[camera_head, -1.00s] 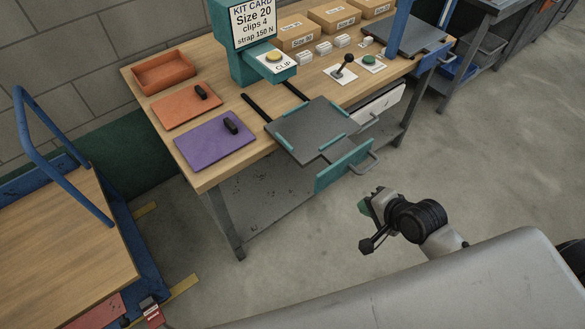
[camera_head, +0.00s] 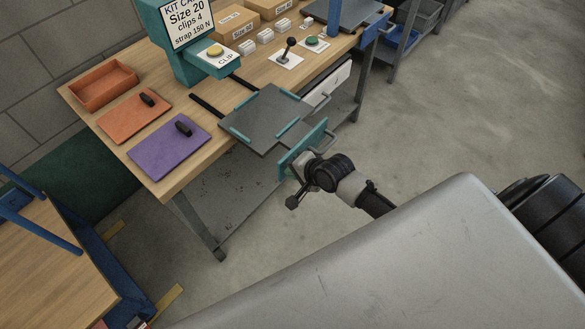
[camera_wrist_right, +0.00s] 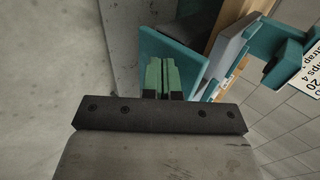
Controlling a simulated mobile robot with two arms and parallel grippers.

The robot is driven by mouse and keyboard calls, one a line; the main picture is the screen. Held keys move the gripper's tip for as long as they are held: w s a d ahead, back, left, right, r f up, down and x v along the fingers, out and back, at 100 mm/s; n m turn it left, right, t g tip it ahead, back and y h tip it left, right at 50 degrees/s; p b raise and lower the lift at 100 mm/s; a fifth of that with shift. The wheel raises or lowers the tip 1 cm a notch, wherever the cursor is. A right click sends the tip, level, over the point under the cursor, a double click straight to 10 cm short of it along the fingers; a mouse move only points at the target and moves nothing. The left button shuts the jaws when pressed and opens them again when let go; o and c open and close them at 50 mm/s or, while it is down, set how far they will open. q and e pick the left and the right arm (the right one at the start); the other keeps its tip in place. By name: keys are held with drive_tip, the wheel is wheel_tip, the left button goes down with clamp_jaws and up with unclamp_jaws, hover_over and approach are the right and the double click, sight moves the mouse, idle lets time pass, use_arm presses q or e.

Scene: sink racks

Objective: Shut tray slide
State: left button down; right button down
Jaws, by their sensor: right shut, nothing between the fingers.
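The tray slide (camera_head: 262,116) is a grey plate with teal edge strips on black rails. It sticks out past the front edge of the workbench, so it stands open. My right gripper (camera_head: 302,165) is shut and empty at the outer face of this panel. In the right wrist view its green fingers (camera_wrist_right: 162,74) are together in front of the teal panel (camera_wrist_right: 168,48). I cannot tell whether they touch it. My left gripper is not in view.
On the workbench (camera_head: 172,187) lie an orange tray (camera_head: 103,88), an orange board (camera_head: 125,119) and a purple board (camera_head: 160,152). A teal clip station (camera_head: 168,50) stands behind the slide. A joystick (camera_head: 288,48) is to the right. A blue cart (camera_head: 95,265) stands at left.

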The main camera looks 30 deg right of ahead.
sight(251, 137)
drive_tip(key=shift+w, duration=0.15)
drive_tip(key=shift+w+a, duration=0.3)
drive_tip(key=shift+w, duration=0.2)
drive_tip(key=w+a+b, duration=0.1)
drive_tip(key=w+a, duration=0.1)
drive_tip(key=w, duration=0.2)
drive_tip(key=w+a+b, duration=0.1)
drive_tip(key=w+a, duration=0.1)
drive_tip(key=w, duration=0.3)
drive_tip(key=w+a+b, duration=0.1)
drive_tip(key=w+a, duration=0.1)
drive_tip(key=w, duration=0.3)
drive_tip(key=shift+w, duration=0.35)
drive_tip(key=shift+r, duration=0.2)
drive_tip(key=shift+r, duration=0.1)
